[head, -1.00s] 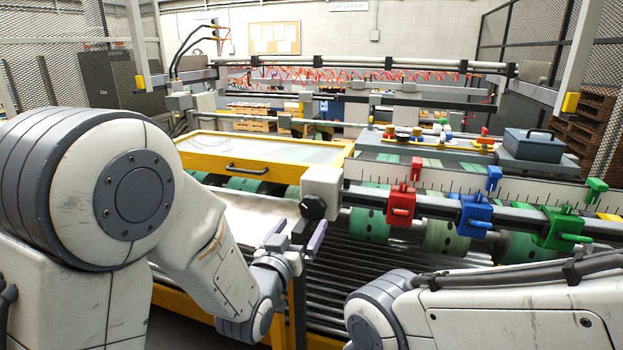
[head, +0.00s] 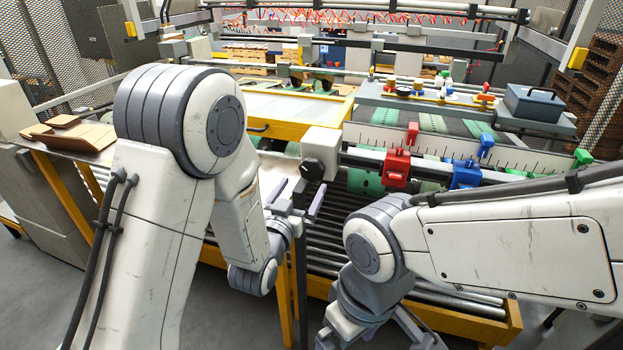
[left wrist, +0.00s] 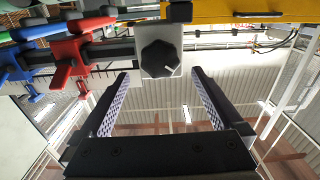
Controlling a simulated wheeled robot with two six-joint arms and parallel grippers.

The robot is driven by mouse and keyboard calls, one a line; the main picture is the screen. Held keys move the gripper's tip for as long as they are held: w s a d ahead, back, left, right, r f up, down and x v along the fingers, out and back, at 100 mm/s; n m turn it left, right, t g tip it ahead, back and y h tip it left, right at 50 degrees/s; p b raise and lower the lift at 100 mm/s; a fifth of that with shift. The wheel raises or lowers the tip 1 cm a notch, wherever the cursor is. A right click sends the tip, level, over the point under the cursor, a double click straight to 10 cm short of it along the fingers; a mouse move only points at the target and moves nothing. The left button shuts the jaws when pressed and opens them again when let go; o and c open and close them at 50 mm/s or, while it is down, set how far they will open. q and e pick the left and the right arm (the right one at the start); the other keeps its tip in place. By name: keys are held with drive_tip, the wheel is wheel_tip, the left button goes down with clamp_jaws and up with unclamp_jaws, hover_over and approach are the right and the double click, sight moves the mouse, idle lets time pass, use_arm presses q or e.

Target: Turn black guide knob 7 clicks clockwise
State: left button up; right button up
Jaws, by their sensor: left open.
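The black guide knob (head: 312,168) sits on the front of a white block (head: 322,142) at the left end of the guide rail. In the left wrist view the knob (left wrist: 160,58) is faceted, with a white pointer mark toward the lower right. My left gripper (head: 297,194) is open just below and in front of the knob. In the left wrist view its two fingers (left wrist: 161,76) point at the knob, one to each side and short of it, with nothing between them. My right arm's wrist is low in the head view; its jaws are not clear.
Red (head: 396,168) and blue (head: 465,175) guide clamps sit along the rail to the right. A yellow-framed table (head: 290,128) is behind the knob. Rollers (head: 320,240) lie below. Cardboard pieces (head: 80,138) rest at the left.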

sight(310, 172)
use_arm(q)
drive_tip(key=p+x, duration=0.3)
drive_tip(key=x, duration=0.4)
drive_tip(key=shift+r, duration=0.1)
drive_tip(key=shift+w+d, duration=0.15)
drive_tip(key=shift+w, duration=0.5)
use_arm(e)
drive_tip(key=shift+r, duration=1.25)
use_arm(q)
drive_tip(key=c, duration=1.2)
drive_tip(key=shift+f+m+b, duration=0.3)
drive_tip(key=shift+m+b, duration=0.4)
drive_tip(key=shift+b, duration=0.3)
drive_tip(key=m+b, duration=0.4)
drive_tip(key=shift+b, duration=0.4)
drive_tip(key=shift+r+m+b, duration=0.15)
drive_tip(key=shift+m+b, duration=1.55)
drive_tip(key=shift+m, duration=0.3)
use_arm(e)
wheel_tip(310, 172, down, 11)
drive_tip(key=shift+r, duration=0.2)
